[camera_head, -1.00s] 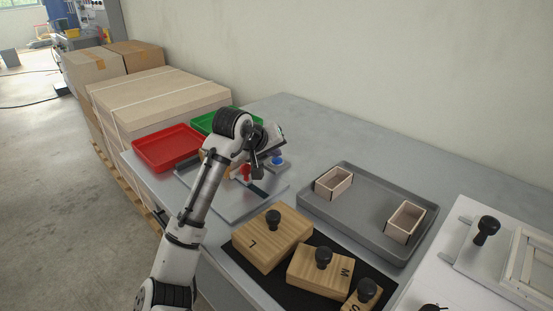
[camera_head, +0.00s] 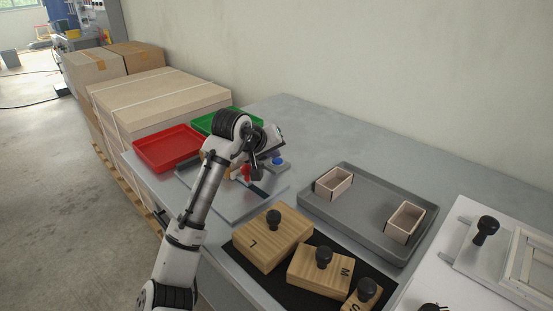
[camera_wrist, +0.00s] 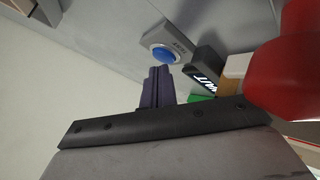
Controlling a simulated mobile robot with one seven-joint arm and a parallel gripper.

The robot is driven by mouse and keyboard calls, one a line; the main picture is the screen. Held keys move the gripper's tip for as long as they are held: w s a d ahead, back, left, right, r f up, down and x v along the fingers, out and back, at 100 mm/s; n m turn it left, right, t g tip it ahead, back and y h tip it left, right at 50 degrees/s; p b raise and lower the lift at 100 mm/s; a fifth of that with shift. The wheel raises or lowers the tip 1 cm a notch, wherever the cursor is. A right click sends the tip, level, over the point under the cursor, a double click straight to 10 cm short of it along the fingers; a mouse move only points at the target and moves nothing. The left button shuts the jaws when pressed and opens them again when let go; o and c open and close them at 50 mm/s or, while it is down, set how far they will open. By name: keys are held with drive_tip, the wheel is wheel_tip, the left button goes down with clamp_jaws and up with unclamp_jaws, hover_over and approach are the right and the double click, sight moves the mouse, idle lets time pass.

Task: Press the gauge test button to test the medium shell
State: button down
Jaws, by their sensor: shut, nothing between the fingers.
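The gauge (camera_head: 232,204) is a grey plate station at the back left of the table. Its blue round button (camera_head: 277,161) sits on a small grey housing, and also shows in the wrist view (camera_wrist: 163,54). My gripper (camera_head: 256,173) is shut and empty over the gauge. In the wrist view its fingertips (camera_wrist: 159,72) point at the button's near edge; whether they touch it I cannot tell. A dark block with white lettering (camera_wrist: 206,76) stands beside the button. A light wooden piece (camera_wrist: 232,72), perhaps the shell, is partly hidden behind a large red part (camera_wrist: 291,65).
A red tray (camera_head: 168,148) and a green tray (camera_head: 212,122) lie behind the gauge. A grey tray (camera_head: 345,221) holds two small wooden boxes. Knobbed wooden blocks, including L (camera_head: 268,243) and M (camera_head: 321,272), lie on a black mat. The table's back right is clear.

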sight(278, 162)
drive_tip(key=shift+d+f, duration=0.55)
drive_tip(key=shift+f, duration=0.05)
drive_tip(key=shift+w+r+p, duration=0.15)
drive_tip(key=shift+r+p, duration=0.1)
drive_tip(key=shift+p, duration=0.45)
drive_tip(key=shift+r, duration=0.15)
drive_tip(key=r+p, duration=0.2)
drive_tip(key=d+r+p, duration=0.1)
drive_tip(key=r+p, duration=0.1)
drive_tip(key=p, duration=0.1)
drive_tip(key=shift+w+r, duration=0.2)
drive_tip(key=shift+r, duration=0.3)
drive_tip(key=shift+a+f, duration=0.1)
drive_tip(key=shift+a, duration=0.1)
drive_tip(key=shift+a, duration=0.15)
